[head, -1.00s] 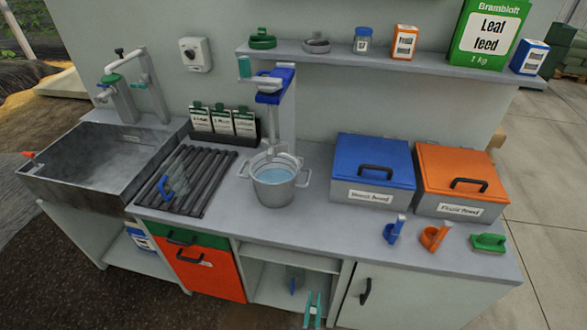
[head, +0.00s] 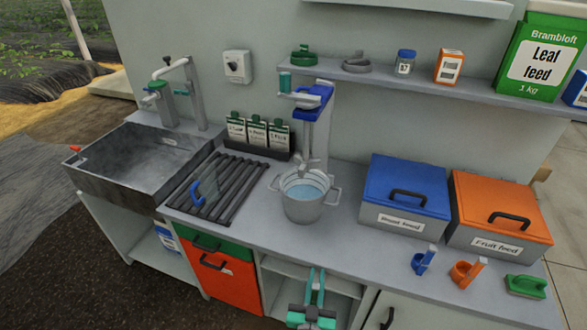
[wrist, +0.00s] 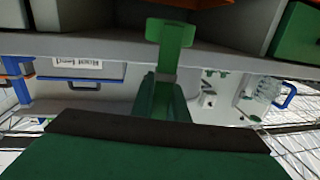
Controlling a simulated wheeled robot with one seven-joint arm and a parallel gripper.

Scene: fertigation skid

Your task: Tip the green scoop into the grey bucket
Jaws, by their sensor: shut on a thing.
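The grey bucket (head: 303,207) stands upright on the counter in the head view, with two side handles and pale blue liquid inside. My gripper (head: 316,280) is at the bottom middle of the head view, in front of the counter and below the bucket, apart from it. In the wrist view my gripper (wrist: 162,98) is shut on a green piece that fits the green scoop (wrist: 172,38). Its stem and a flat end show beyond the fingers. The scoop's bowl and any contents cannot be made out.
A blue-lidded bin (head: 406,190) and an orange-lidded bin (head: 500,212) stand right of the bucket. A blue-topped stand (head: 315,100) rises behind the bucket; a black rack (head: 222,188) lies left.

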